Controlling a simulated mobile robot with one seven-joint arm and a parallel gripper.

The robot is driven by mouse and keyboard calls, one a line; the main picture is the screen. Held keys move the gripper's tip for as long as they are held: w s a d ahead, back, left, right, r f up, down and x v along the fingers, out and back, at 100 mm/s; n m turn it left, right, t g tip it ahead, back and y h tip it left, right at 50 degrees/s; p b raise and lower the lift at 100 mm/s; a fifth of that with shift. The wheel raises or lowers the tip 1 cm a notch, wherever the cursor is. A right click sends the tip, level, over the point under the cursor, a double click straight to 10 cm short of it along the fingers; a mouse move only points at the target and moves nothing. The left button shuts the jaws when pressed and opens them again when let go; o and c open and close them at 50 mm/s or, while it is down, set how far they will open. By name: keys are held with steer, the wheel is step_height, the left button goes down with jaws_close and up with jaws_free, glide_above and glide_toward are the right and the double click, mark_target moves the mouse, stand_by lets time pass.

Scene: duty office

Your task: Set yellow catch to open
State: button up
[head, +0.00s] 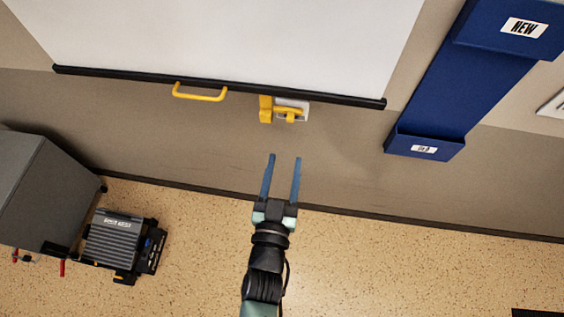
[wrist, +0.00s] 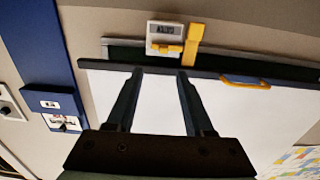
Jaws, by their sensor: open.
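The yellow catch (head: 290,115) sits on a small pale plate at the bottom edge of the white screen, beside an upright yellow bracket (head: 265,109). In the wrist view the catch (wrist: 166,48) lies across the lower part of its plate, which bears lettering too small to read surely. The yellow bracket (wrist: 189,45) stands right beside it. My gripper (head: 285,156) is open and empty, below the catch in the head view and apart from it. In the wrist view my gripper's fingers (wrist: 160,72) point toward the catch, with the white screen between and behind them.
The white screen (head: 220,35) has a black bottom bar and a yellow handle (head: 200,96) left of the catch. A blue wall holder (head: 465,85) stands at right. A grey cabinet (head: 45,195) and a dark ribbed device (head: 113,240) are at lower left. The wall around my gripper is clear.

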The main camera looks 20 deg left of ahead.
steer(key=shift+v, duration=1.15)
steer(key=w+d+r+t, duration=0.15)
steer(key=w+r, duration=0.25)
steer(key=r, duration=0.6)
steer(key=w+r+t, duration=0.2)
steer(key=w+r, duration=0.2)
steer(key=r, duration=0.6)
steer(key=w+d+r+t, duration=0.1)
steer(key=w+r, duration=0.3)
steer(key=r, duration=0.6)
steer(key=s+d+r+m+t+h, duration=0.1)
steer(key=s+d+r, duration=0.2)
steer(key=r, duration=0.6)
steer(key=s+d+r+m+t+h, duration=0.1)
steer(key=s+d+r+t+h, duration=0.1)
steer(key=r, duration=0.8)
steer(key=s+d+r+m+t+h, duration=0.1)
steer(key=s+d+r, duration=0.3)
steer(key=r, duration=0.6)
steer(key=shift+s+d+t+h, duration=0.45)
steer(key=shift+s+t, duration=0.3)
steer(key=shift+s, duration=0.25)
steer(key=shift+a, duration=0.1)
